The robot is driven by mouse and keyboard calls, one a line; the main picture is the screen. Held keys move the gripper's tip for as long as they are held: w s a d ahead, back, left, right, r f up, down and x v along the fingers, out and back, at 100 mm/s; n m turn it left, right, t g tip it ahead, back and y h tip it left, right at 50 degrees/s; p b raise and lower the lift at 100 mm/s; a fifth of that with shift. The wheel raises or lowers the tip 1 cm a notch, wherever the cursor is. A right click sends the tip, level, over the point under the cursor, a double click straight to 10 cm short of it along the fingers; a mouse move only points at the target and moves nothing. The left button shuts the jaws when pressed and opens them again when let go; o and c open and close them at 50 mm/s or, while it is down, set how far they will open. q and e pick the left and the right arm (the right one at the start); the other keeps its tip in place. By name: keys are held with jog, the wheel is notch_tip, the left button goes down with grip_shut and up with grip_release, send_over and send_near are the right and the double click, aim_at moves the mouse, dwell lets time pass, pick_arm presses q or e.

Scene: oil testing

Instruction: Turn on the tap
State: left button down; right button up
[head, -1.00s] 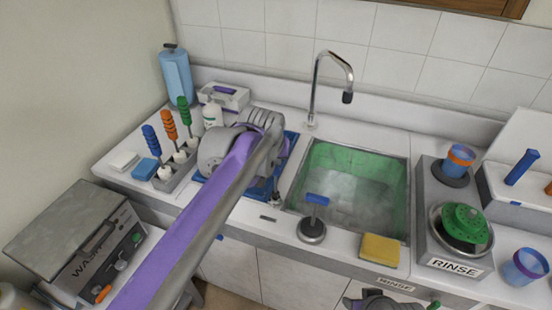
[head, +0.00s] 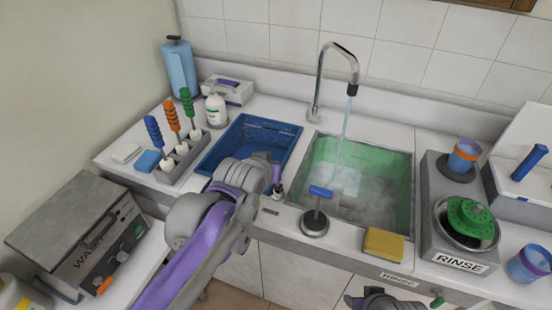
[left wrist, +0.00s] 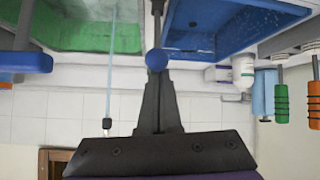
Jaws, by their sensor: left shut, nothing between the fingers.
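The chrome tap (head: 321,75) stands behind the green-lined sink (head: 409,190), and a thin stream of water (head: 345,125) runs from its spout into the basin. In the left wrist view, which is upside down, the water stream (left wrist: 109,90) also shows. My left gripper (head: 272,187) is at the counter's front edge, left of the sink. Its fingers (left wrist: 157,85) are shut and empty, with a blue ball-shaped knob (left wrist: 157,60) on a dark rod at their tips; contact is unclear. My right gripper (head: 385,300) is partly in view at the bottom; its fingers are unclear.
A blue tray (head: 262,124) lies left of the sink. A blue-handled tool (head: 319,205) and yellow sponge (head: 384,244) are at the front edge. A rack with colored-handled tools (head: 183,157) stands left. A rinse station (head: 432,185) stands right.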

pick_arm(q)
jog(key=s+t, duration=0.1)
jog(key=s+f+t, duration=0.1)
jog(key=s+a+f+t, duration=0.1)
jog(key=shift+s+a+h+b, duration=0.1)
jog(key=shift+s+h+b, duration=0.2)
jog(key=shift+s+b, duration=0.1)
jog(key=shift+w, duration=0.2)
jog(key=shift+w+d, duration=0.25)
jog(key=shift+w, duration=0.35)
